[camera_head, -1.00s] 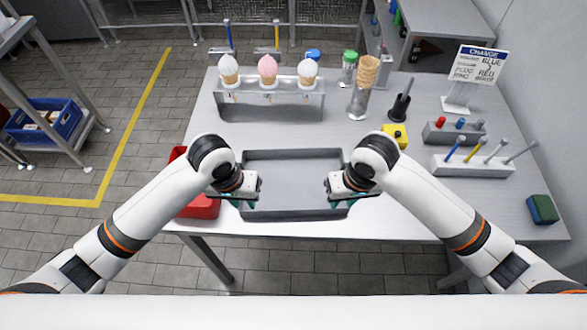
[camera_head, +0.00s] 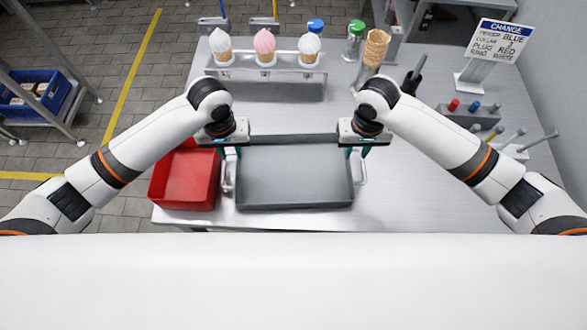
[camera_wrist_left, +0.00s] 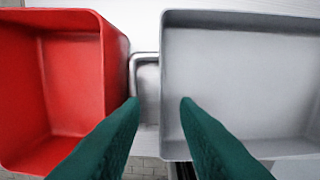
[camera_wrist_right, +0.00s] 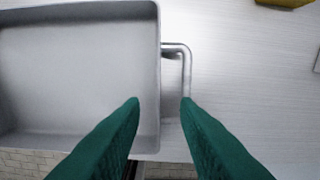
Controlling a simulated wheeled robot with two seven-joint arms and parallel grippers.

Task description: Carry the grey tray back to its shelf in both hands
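The empty grey tray (camera_head: 294,178) lies near the table's front edge, with a metal handle on its left (camera_head: 229,178) and right (camera_head: 362,172) sides. My left gripper (camera_head: 228,152) is open above the left handle. In the left wrist view its green fingers are apart, with the left handle (camera_wrist_left: 146,78) showing between and beyond them. My right gripper (camera_head: 363,152) is open above the right handle. In the right wrist view the right handle (camera_wrist_right: 186,68) runs down behind the right finger. Neither gripper visibly holds anything. The shelf for the tray cannot be made out.
A red bin (camera_head: 184,180) stands close to the tray's left side. Behind are a cone rack (camera_head: 265,73), a cone holder (camera_head: 372,55), a sign (camera_head: 497,40) and a peg block (camera_head: 470,112). The table right of the tray is fairly clear. A shelf with a blue crate (camera_head: 35,98) stands left.

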